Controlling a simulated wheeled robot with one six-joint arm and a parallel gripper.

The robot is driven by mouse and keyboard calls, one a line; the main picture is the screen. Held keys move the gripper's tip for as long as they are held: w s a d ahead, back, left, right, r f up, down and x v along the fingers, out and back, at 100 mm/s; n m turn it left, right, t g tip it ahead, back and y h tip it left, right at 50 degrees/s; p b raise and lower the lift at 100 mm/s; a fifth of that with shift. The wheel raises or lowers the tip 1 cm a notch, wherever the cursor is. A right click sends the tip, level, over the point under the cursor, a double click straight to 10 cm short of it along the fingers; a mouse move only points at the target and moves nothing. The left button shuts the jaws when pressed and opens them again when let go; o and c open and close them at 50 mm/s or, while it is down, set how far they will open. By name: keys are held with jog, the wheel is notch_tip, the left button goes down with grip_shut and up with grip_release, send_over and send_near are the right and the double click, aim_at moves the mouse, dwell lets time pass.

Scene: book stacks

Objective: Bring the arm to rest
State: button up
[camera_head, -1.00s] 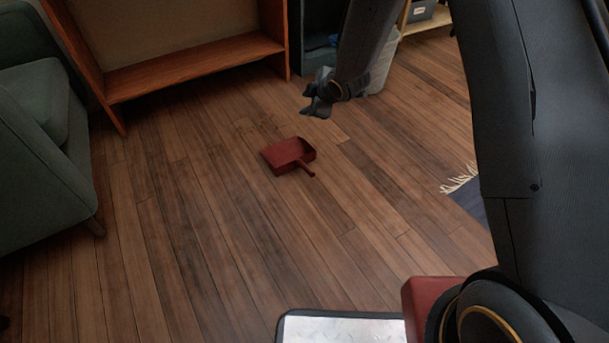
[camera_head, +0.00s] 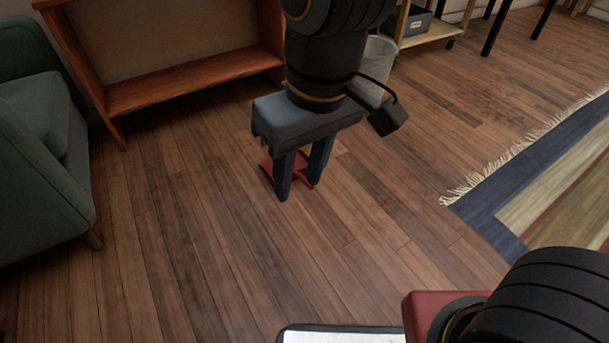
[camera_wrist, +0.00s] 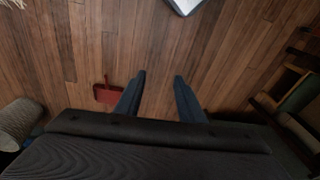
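My gripper (camera_head: 300,180) hangs in the upper middle of the head view, fingers pointing down. Its two blue-grey fingers stand apart with nothing between them. In the wrist view the gripper (camera_wrist: 160,85) also shows a clear gap with bare floor beyond. My arm reaches in from the top of the head view. A red dustpan (camera_head: 267,168) lies on the floor, partly hidden behind the fingers in the head view. In the wrist view the dustpan (camera_wrist: 107,94) lies on the floor left of the fingers.
A wooden shelf (camera_head: 190,83) stands at the back, with a green armchair (camera_head: 45,150) at left. A wire-mesh bin (camera_head: 377,65) and a wooden cart (camera_head: 440,33) stand behind the arm. A striped, fringed rug (camera_head: 530,190) lies at right. The middle floor is clear.

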jog(key=s, duration=0.2)
jog(key=s+d, duration=0.1)
jog(key=shift+s+r+m+g, duration=0.25)
jog(key=shift+s+m+g, duration=0.05)
jog(key=shift+s+g, duration=0.1)
jog(key=shift+r, duration=0.2)
jog(key=shift+r+p, duration=0.6)
jog(key=shift+p, duration=0.15)
jog(key=shift+r+m+p, duration=0.3)
jog(key=d+r+m+p, duration=0.2)
jog(key=d+r+p, duration=0.5)
jog(key=p, duration=0.5)
jog(key=d+r+m+h+p, duration=0.1)
jog(key=d+r+m+p, duration=0.1)
jog(key=d+r+p, duration=0.5)
jog(key=d+r+m+p, duration=0.2)
jog(key=d+r+p, duration=0.4)
jog(key=r+p, duration=0.9)
jog(key=p, duration=0.4)
jog(key=shift+d+m+h, duration=0.3)
jog(key=shift+d, duration=0.1)
